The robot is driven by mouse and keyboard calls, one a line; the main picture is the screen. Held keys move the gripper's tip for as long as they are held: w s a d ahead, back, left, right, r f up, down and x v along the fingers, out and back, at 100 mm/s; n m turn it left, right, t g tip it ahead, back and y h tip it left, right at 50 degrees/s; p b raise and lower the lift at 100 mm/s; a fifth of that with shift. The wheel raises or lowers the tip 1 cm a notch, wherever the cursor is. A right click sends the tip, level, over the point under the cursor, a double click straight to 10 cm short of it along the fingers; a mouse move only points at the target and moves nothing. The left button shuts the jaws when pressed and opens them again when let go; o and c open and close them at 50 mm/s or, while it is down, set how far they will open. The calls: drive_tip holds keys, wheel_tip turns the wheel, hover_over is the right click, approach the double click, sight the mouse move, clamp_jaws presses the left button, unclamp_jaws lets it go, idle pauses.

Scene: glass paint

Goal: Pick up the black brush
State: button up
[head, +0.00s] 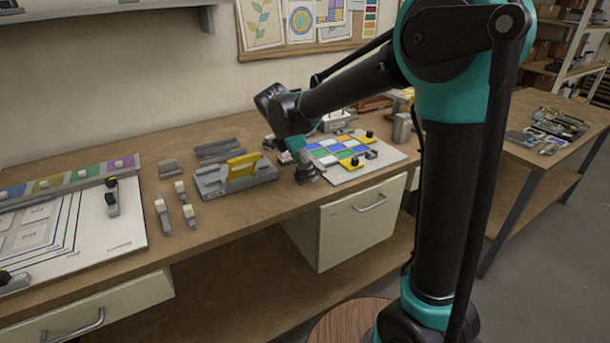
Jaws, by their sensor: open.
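My gripper (305,174) points down, low over the bench between the yellow-handled grey holder and the coloured glass panel. Its jaws are small and dark here; no object shows clearly between them. I cannot single out a black brush with certainty. It may be hidden by the gripper or too small to tell. A dark upright piece (112,197) stands on the white board at the left, but I cannot tell what it is.
The grey holder with a yellow handle (240,168) is left of my gripper. The coloured glass panel (335,150) lies on a white board to its right. Several small grey pieces (162,213) stand farther left. The bench front (235,215) is clear.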

drive_tip(key=shift+c, duration=0.2)
drive_tip(key=c, duration=1.2)
drive_tip(key=shift+r, duration=0.15)
wheel_tip(320, 180, up, 20)
drive_tip(key=shift+f, duration=0.1)
